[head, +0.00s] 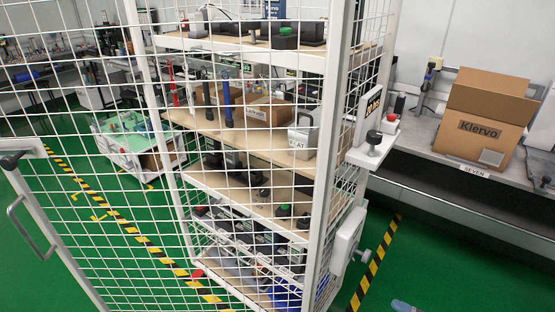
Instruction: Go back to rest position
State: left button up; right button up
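Neither of my grippers can be made out in the head view, and no arm of mine is clearly seen. A tall white wire-mesh cage shelf (325,150) stands in front of me. Its shelves hold handheld devices and tools, among them a grey tester (301,138) at the right end of the second shelf. Dark devices (285,38) lie on the top shelf, and more dark items sit on the lower shelves, partly hidden by the mesh.
A mesh door (90,200) with a handle fills the left side. At right, a dark conveyor (450,190) runs below an open cardboard box (482,125). A small pale object (402,306) at the bottom edge is cut off. Green floor with striped tape lies around the cage.

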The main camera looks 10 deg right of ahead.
jog(key=s+a+r+m+g+h, duration=0.4)
jog(key=s+a+r+m+h, duration=0.4)
jog(key=a+m, duration=0.4)
jog(key=w+a+r+m+t, duration=0.1)
jog(key=a+r+m+t, duration=0.1)
jog(key=a+m, duration=0.65)
pick_arm(q)
notch_tip(320, 180, up, 17)
jog(key=s+a+y+p, duration=0.1)
jog(key=a+p, duration=0.1)
jog(key=p, duration=2.4)
jog(key=shift+s+f+g, duration=0.2)
jog(key=shift+s+g, duration=0.15)
jog(key=shift+g, duration=0.05)
pick_arm(e)
notch_tip(320, 180, up, 17)
jog(key=s+n+g, duration=0.1)
jog(key=n, duration=0.2)
jog(key=shift+s+f+h, duration=0.15)
jog(key=shift+h, duration=0.15)
pick_arm(q)
jog(key=shift+r, duration=0.2)
pick_arm(e)
jog(key=shift+d, duration=0.1)
